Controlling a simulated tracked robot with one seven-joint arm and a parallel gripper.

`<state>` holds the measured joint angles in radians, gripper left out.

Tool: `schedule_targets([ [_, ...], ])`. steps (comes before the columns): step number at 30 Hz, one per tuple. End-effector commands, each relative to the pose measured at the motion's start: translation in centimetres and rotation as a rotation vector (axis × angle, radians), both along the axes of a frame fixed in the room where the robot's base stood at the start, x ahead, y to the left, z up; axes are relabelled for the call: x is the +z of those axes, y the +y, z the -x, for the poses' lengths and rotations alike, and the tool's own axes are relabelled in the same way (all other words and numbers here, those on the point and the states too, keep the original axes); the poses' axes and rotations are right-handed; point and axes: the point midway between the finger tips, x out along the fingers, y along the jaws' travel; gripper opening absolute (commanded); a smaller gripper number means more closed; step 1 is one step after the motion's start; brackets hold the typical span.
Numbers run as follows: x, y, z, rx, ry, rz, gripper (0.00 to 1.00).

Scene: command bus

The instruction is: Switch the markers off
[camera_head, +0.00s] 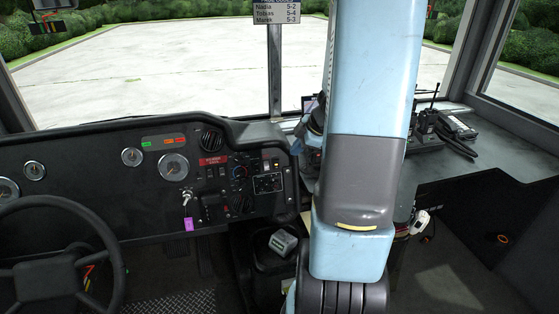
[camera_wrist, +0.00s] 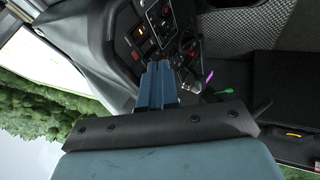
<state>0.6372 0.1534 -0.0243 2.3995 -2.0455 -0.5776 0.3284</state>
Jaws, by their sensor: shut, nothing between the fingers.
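The black dashboard (camera_head: 100,165) carries a switch panel (camera_head: 268,170) at its right end, with small rockers, knobs and a red label (camera_head: 214,160). I cannot read which switch is for the markers. In the wrist view the panel (camera_wrist: 150,25) is turned on its side, with a lit orange rocker (camera_wrist: 142,31) and another small orange light beside it. My gripper (camera_wrist: 158,66) shows there as two blue fingers, shut together and empty, pointing at the panel's edge. I cannot tell whether the tips touch it. In the head view my arm hides the gripper.
A key with a purple tag (camera_head: 188,223) hangs from the dashboard; the tag also shows in the wrist view (camera_wrist: 208,76). The steering wheel (camera_head: 50,270) is at left. A grey box (camera_head: 283,242) sits low beside the dashboard. Radios (camera_head: 428,122) stand on the right ledge.

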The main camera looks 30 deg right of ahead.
Motion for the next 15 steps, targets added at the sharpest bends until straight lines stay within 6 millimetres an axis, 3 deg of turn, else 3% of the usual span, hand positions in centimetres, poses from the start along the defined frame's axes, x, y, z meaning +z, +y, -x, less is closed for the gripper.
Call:
schedule_targets([
  [8,-0.1,0.0,-0.1,-0.001,-0.001,0.0,0.0],
  [15,-1.9,0.5,-1.1,0.0,0.001,-0.001,0.0],
])
